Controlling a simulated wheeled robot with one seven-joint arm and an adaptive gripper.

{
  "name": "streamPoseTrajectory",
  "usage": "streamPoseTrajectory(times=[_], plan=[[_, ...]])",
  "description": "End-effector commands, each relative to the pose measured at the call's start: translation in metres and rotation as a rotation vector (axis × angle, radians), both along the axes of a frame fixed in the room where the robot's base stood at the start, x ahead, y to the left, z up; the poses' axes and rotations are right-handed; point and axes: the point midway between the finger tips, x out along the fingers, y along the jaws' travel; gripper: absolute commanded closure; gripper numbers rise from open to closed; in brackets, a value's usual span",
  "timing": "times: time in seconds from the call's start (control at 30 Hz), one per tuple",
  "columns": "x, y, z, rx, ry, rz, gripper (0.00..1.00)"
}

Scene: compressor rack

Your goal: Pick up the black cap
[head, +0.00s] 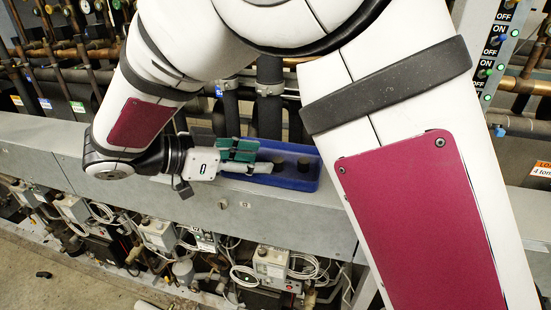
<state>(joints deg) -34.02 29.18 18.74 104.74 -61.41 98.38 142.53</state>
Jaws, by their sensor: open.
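Two dark cylindrical pieces that look like black caps stand in a blue bin (314,181) on the grey ledge: a left one (278,164) and a right one (304,165). My gripper (268,159) reaches into the bin from the left, with its fingers pointing right. It is open, and its tips are close to the left cap. I cannot tell whether they touch it or stand around it. The gripper and a green part (238,149) at it hide the left side of the bin.
The grey ledge (60,137) runs across the scene. Pipes and gauges stand behind it, and control boxes with looped cables (270,265) sit below. A switch panel (492,50) rises at the right. A small dark piece (44,274) lies on the floor at the lower left.

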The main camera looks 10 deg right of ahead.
Motion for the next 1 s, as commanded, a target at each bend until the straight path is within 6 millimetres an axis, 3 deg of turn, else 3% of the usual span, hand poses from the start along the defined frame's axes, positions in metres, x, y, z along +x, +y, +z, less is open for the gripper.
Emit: streamPoseTrajectory(times=[0.3, 0.6, 0.7, 0.9, 1.0], plan=[[0.011, -0.037, -0.014, -0.002, 0.003, -0.003, 0.56], [0.014, -0.042, -0.019, -0.002, 0.004, -0.001, 0.56], [0.014, -0.042, -0.019, -0.001, 0.006, -0.002, 0.7], [0.013, -0.042, -0.02, -0.001, 0.01, -0.002, 0.88], [0.013, -0.042, -0.021, 0.0, 0.011, -0.002, 0.9]])
